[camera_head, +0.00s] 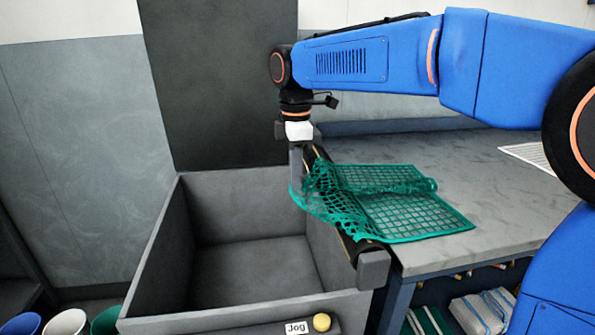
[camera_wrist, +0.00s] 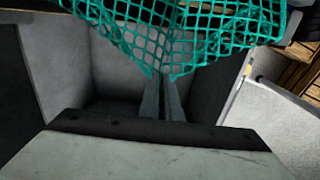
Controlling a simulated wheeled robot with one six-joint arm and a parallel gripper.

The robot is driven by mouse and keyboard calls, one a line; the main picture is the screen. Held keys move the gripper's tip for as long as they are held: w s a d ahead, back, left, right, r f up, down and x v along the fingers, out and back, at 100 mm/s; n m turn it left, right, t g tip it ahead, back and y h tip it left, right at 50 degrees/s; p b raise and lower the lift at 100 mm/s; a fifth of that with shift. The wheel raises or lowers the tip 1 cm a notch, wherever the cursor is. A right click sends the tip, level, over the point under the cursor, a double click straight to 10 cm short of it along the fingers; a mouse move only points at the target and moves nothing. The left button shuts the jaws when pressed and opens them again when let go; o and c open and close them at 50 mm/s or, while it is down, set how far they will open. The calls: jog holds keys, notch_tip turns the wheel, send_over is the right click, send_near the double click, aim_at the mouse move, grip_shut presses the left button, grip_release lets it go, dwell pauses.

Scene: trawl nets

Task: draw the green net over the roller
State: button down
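The green net (camera_head: 415,215) lies partly flat on the grey table, with a loose fold along its far side. Its left part is bunched and hangs across the dark roller (camera_head: 368,249) at the table's left edge, over the bin side. My gripper (camera_head: 296,172) is at the roller's far end, with the net's left edge at its fingers. In the wrist view my gripper's fingers (camera_wrist: 163,82) are close together, and the net (camera_wrist: 180,30) narrows to them from both sides. They appear shut on the net's edge. Most of the roller is hidden under the net.
A deep grey bin (camera_head: 165,240), empty where visible, stands left of the roller. The table (camera_head: 500,180) is mostly clear at right. A Jog label and yellow button (camera_head: 321,322) are on the bin's front. Roller end bracket (camera_head: 373,270) sticks up at the near end.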

notch_tip(320, 180, down, 7)
dwell(0.8)
jog(key=shift+f, duration=0.1)
jog(key=c, duration=1.3)
grip_release()
jog(key=shift+o, duration=0.2)
jog(key=o, duration=0.6)
jog(key=shift+r, duration=2.8)
